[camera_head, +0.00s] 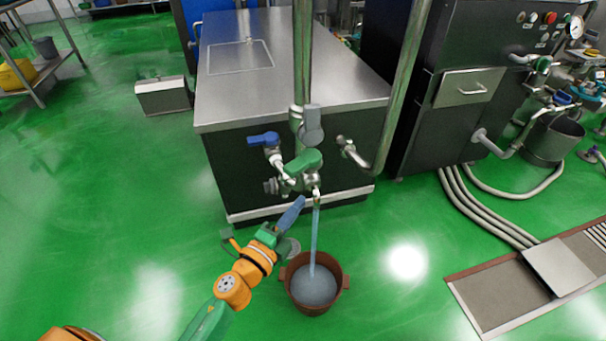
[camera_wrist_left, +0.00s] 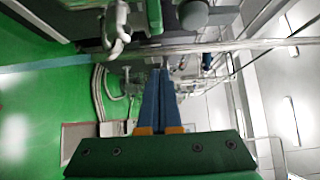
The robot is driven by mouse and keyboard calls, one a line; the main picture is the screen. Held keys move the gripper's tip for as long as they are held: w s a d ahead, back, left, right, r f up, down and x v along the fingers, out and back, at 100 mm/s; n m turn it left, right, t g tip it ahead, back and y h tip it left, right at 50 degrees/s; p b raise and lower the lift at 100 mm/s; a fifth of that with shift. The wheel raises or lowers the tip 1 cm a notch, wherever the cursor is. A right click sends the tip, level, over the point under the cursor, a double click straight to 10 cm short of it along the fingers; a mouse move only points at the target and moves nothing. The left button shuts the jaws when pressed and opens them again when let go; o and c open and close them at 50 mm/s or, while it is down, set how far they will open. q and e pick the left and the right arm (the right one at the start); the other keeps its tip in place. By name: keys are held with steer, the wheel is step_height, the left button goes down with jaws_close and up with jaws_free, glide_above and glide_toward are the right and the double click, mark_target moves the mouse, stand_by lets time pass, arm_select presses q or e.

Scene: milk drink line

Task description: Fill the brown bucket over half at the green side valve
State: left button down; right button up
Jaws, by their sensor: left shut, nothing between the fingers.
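The brown bucket (camera_head: 315,311) stands upright on the floor below the valve. A stream of water (camera_head: 314,235) falls from the spout into it. Grey-blue water (camera_head: 313,287) covers its bottom, with brown inner wall showing above; the exact depth is hard to judge. The green side valve handle (camera_head: 303,162) sits on the pipe fitting above the spout. My left gripper (camera_head: 301,200) is just below and left of the valve, beside the stream, apart from the handle. Its blue fingers are shut and empty, also in the left wrist view (camera_wrist_left: 160,72). My right gripper is out of view.
A blue-handled valve (camera_head: 263,139) sits left of the green one. Vertical steel pipes (camera_head: 405,90) and a steel-topped cabinet (camera_head: 245,95) stand behind. A floor drain (camera_head: 500,285) and hoses (camera_head: 482,208) lie at right. The green floor at left is mostly clear.

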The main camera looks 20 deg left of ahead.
mark_target(303, 162)
arm_select(q)
steer(key=w+a, duration=0.2)
steer(key=w, duration=0.6)
steer(key=shift+a, duration=0.15)
steer(key=shift+f+b, duration=0.1)
steer(key=shift+b, duration=0.2)
steer(key=shift+a, duration=0.1)
steer(key=shift+a+m+h, duration=0.25)
steer(key=shift+m+h, duration=0.15)
steer(key=shift+h, duration=0.2)
